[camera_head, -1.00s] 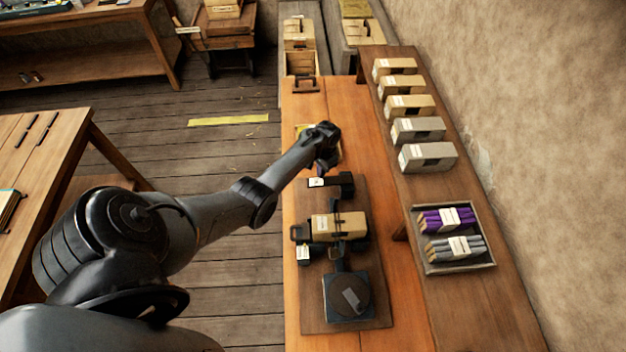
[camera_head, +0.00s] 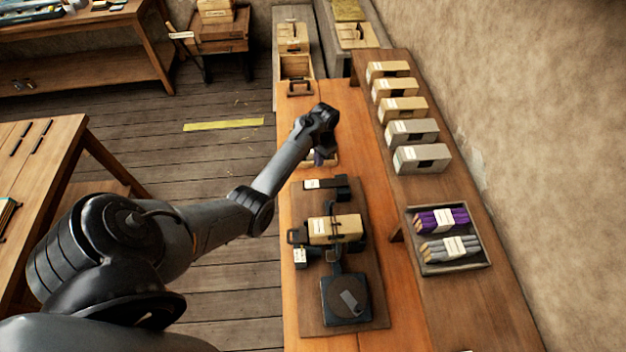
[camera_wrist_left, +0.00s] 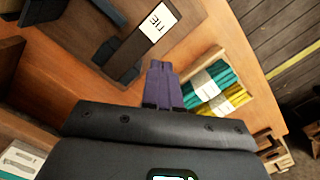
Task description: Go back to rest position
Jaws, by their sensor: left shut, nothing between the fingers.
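My left arm reaches in from the left in the head view. Its gripper (camera_head: 318,158) points down over the wooden bench (camera_head: 357,135), just beyond the press (camera_head: 333,230). In the left wrist view the two purple-grey fingers (camera_wrist_left: 161,85) are together with nothing between them. The press stands on a brown board (camera_head: 365,285) with a tan block (camera_head: 336,228) in it and a round dark plate (camera_head: 345,298) at the near end. A black part with a white label (camera_head: 326,186) lies at the board's far end. My right gripper is not in view.
A raised shelf (camera_head: 450,190) on the right holds several tan and grey blocks and a tray (camera_head: 487,262) of purple and grey bundles. In the wrist view, teal (camera_wrist_left: 208,88) and yellow (camera_wrist_left: 232,102) bundles lie beside the fingers. Another table (camera_head: 50,160) stands left.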

